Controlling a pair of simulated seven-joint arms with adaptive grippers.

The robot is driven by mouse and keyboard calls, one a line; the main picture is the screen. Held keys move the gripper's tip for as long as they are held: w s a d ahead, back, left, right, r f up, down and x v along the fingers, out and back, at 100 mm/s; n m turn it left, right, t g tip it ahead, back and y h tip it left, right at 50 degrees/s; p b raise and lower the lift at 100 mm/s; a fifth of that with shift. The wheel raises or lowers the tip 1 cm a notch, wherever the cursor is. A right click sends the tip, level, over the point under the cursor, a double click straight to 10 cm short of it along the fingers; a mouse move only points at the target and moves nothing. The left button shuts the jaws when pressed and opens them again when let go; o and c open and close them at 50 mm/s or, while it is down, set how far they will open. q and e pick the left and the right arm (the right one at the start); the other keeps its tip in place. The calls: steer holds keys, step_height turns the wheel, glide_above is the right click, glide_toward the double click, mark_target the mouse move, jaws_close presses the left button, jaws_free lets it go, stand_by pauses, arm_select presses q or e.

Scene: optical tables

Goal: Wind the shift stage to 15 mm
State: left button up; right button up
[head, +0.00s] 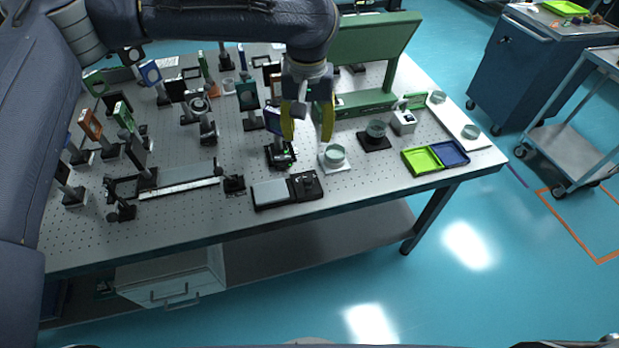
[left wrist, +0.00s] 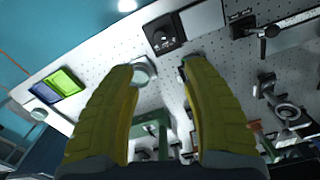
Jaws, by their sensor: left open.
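My left gripper (head: 307,125) is open and empty, pointing down above the middle of the optical table (head: 225,222). Its yellow fingers also show spread apart in the left wrist view (left wrist: 158,68). A small black stage-like device with green lights (head: 281,155) stands just below and left of the fingers; an upright mount rises from it. A long rail with a pale scale strip (head: 180,188) lies at the front left, with a black block (head: 234,184) near its right end. I cannot tell which is the shift stage, and no reading is legible. My right gripper is not in view.
A flat box with a silver panel and black knob unit (head: 305,185) lies at the front edge. A glass dish (head: 334,154) stands close to the gripper. Several optics mounts crowd the left. A green frame (head: 362,100) stands behind; green and blue trays (head: 423,160) lie right.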

mark_target(308, 177)
arm_select(q)
step_height(308, 177, down, 17)
steer(key=shift+f, duration=0.1)
stand_by(0.6)
steer(key=shift+c, duration=0.5)
jaws_close()
